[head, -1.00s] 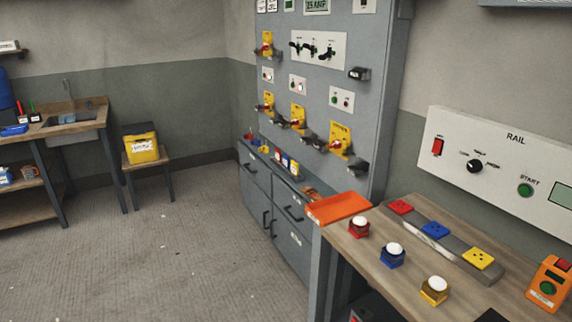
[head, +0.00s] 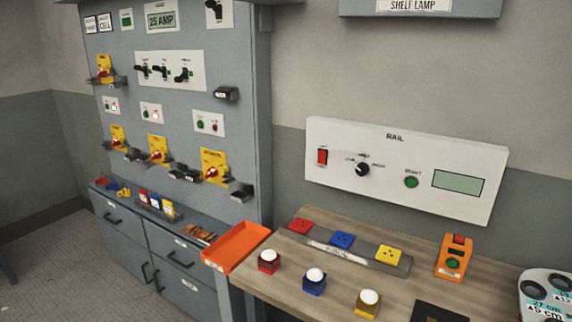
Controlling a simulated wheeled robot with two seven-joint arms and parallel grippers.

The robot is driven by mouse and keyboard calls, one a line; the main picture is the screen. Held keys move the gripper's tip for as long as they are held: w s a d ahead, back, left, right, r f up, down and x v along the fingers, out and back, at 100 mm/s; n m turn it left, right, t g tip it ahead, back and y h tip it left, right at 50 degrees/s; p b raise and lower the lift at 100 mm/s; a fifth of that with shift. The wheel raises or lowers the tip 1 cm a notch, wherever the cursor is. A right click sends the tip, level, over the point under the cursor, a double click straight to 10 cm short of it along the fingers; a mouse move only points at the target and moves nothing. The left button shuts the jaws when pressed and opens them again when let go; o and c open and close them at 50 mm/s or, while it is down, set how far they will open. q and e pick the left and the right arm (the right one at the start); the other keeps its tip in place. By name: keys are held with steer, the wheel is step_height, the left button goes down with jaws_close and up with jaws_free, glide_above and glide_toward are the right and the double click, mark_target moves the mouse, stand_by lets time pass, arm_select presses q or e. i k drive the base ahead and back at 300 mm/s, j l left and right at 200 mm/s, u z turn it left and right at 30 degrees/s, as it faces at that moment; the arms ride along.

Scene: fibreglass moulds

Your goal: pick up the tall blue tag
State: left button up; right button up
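Upright tags stand in a row on the ledge of the grey cabinet, below the switch panel. Neither of my grippers is in view.
An orange tray (head: 236,247) lies between the ledge and the wooden bench (head: 330,284). Small coloured items (head: 122,192) sit left of the tags. The bench holds red, blue and yellow buttons, a grey strip (head: 372,257) and an orange control box (head: 454,258).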

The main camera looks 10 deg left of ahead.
mark_target(155, 199)
steer(key=i+j+z, duration=0.1)
steer(key=j, duration=0.7)
steer(key=i+j+z, duration=0.15)
steer(key=i+j, duration=0.15)
steer(key=j, duration=0.55)
steer(key=i+j+z, duration=0.1)
steer(key=j, duration=0.75)
steer(key=i+j+z, duration=0.15)
steer(key=j, duration=0.7)
steer(key=j+z, duration=0.1)
steer(key=j, duration=0.75)
steer(key=i+j, duration=0.1)
steer(key=j, duration=0.25)
steer(key=i+j, duration=0.1)
steer(key=j, duration=0.3)
steer(key=i+j+z, duration=0.1)
steer(key=j, duration=0.25)
